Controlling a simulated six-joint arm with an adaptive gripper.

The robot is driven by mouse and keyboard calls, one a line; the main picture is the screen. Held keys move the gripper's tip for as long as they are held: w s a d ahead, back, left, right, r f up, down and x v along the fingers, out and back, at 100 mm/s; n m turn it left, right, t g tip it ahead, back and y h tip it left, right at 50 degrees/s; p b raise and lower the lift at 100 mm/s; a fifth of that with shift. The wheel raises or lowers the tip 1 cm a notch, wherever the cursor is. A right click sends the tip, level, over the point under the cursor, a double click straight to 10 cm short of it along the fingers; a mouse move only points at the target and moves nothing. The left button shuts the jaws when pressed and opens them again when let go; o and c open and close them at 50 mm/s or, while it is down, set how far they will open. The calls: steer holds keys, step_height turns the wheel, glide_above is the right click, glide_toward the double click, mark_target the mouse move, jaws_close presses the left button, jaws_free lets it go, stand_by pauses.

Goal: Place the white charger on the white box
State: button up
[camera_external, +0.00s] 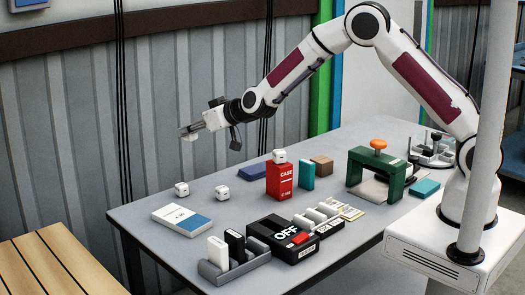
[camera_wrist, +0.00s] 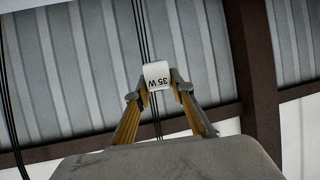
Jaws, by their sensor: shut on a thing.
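My gripper (camera_external: 187,132) is raised high over the far left of the table and points level toward the grey wall. In the wrist view my gripper (camera_wrist: 156,88) is shut on a white charger (camera_wrist: 157,74) marked "35 W", held between its fingertips. In the outside view the held charger is too small to make out clearly. A flat white box (camera_external: 175,215) with a blue end lies on the table's left part, well below my gripper. Two small white cubes that look like chargers stand near it, one at its back edge (camera_external: 181,189) and one to its right (camera_external: 222,193).
Another white cube (camera_external: 279,156) sits on an upright red carton (camera_external: 279,181). A teal box (camera_external: 307,176), a brown box (camera_external: 321,165) and a green frame (camera_external: 377,174) stand right. A grey rack (camera_external: 232,262) and a black "OFF" box (camera_external: 284,236) stand in front.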

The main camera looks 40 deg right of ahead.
steer(key=shift+s+a+f+n+y, duration=0.55)
steer(key=shift+s+a+n+y, duration=0.4)
steer(key=shift+a, duration=1.15)
steer(key=n+g+y, duration=0.3)
steer(key=n+y, duration=0.1)
steer(key=n, duration=0.1)
glide_above(181, 217)
step_height(181, 217, down, 6)
steer(key=shift+f, duration=0.15)
steer(key=shift+a+m, duration=0.1)
steer(key=shift+m, duration=0.25)
steer(key=shift+f, duration=3.1)
steer(key=shift+f, duration=0.1)
steer(key=shift+f, duration=1.8)
steer(key=shift+f, duration=0.1)
